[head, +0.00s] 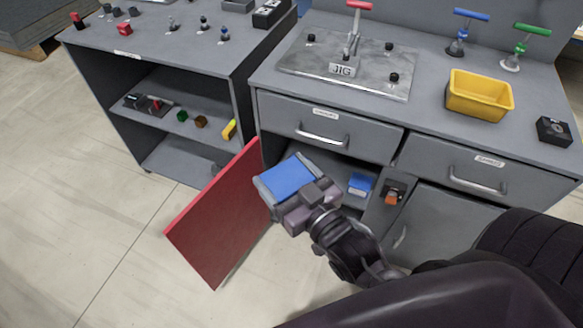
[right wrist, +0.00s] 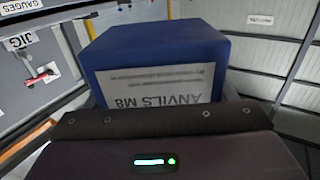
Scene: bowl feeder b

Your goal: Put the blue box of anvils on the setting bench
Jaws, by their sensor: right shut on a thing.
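A blue box (head: 288,176) is held in my right gripper (head: 291,184), which is shut on it. In the right wrist view the blue box (right wrist: 155,65) shows a white label reading "ANVILS M8", upside down. The gripper holds it in the air in front of the open cabinet, beside the red door. The grey bench (head: 425,100) behind has a metal plate marked "JIG" on its top, with drawers and the cabinet below. I cannot tell from any label whether this is the setting bench. My left gripper is not in view.
The red door (head: 222,215) stands open to the left of the box. Another blue item (head: 360,183) sits inside the cabinet. A yellow bin (head: 480,95), a black block (head: 553,131) and colored-handled tools stand on the bench top. A second grey bench (head: 170,60) with shelves is at left.

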